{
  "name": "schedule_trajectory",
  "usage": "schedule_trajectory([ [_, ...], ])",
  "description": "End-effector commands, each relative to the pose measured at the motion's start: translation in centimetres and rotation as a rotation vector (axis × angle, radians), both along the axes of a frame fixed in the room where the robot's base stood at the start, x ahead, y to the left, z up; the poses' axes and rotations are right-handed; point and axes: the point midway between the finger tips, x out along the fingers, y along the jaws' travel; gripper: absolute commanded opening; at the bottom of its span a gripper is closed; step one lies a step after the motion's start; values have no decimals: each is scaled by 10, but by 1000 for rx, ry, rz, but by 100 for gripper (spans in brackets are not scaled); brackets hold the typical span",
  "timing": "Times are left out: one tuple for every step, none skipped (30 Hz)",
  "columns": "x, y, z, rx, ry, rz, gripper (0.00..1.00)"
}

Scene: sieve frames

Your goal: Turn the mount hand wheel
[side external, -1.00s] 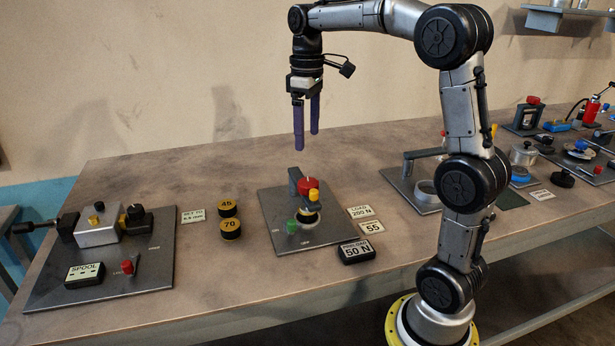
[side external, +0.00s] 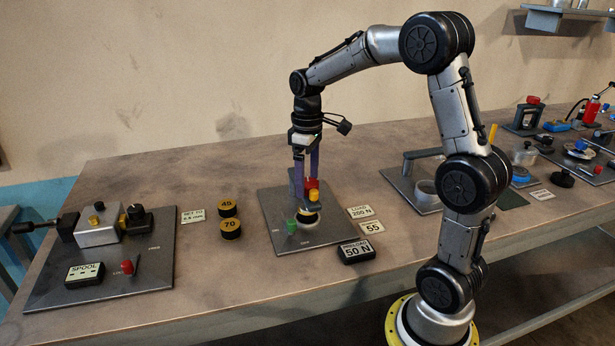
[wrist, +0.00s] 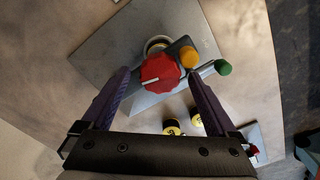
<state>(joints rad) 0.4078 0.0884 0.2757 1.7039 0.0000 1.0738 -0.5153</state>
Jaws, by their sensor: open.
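The red scalloped hand wheel (wrist: 161,72) with a white mark sits on the arm of a small fixture. It also shows in the side external view (side external: 312,184), partly covered by my fingers. My gripper (side external: 307,182) points down with its two purple fingers open, at the level of the wheel or just above it. In the wrist view the wheel appears between the fingertips, with a gap visible on each side; I cannot tell whether either finger touches it. A yellow knob (wrist: 188,57) and a green knob (wrist: 223,67) are close beside the wheel.
The fixture stands on a grey plate (side external: 330,236). Left of it are two black-and-yellow discs (side external: 230,229) and a spool station (side external: 98,234). A black 50 N block (side external: 356,251) and label cards lie to the right. Bare table (side external: 215,275) is in front.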

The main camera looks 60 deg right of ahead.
Motion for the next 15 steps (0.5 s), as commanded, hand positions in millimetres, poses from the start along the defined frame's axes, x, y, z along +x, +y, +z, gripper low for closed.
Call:
schedule_trajectory([
  [0, 0, 0, 0, 0, 0, 94],
  [0, 0, 0, 0, 0, 0, 94],
  [0, 0, 0, 0, 0, 0, 86],
  [0, 0, 0, 0, 0, 0, 81],
  [0, 0, 0, 0, 0, 0, 76],
  [0, 0, 0, 0, 0, 0, 68],
  [0, 0, 0, 0, 0, 0, 63],
  [0, 0, 0, 0, 0, 0, 57],
  [0, 0, 0, 0, 0, 0, 50],
  [0, 0, 0, 0, 0, 0, 45],
  [0, 0, 0, 0, 0, 0, 40],
  [0, 0, 0, 0, 0, 0, 32],
  [0, 0, 1, 0, 0, 0, 27],
  [0, 0, 1, 0, 0, 0, 22],
  [0, 0, 1, 0, 0, 0, 14],
])
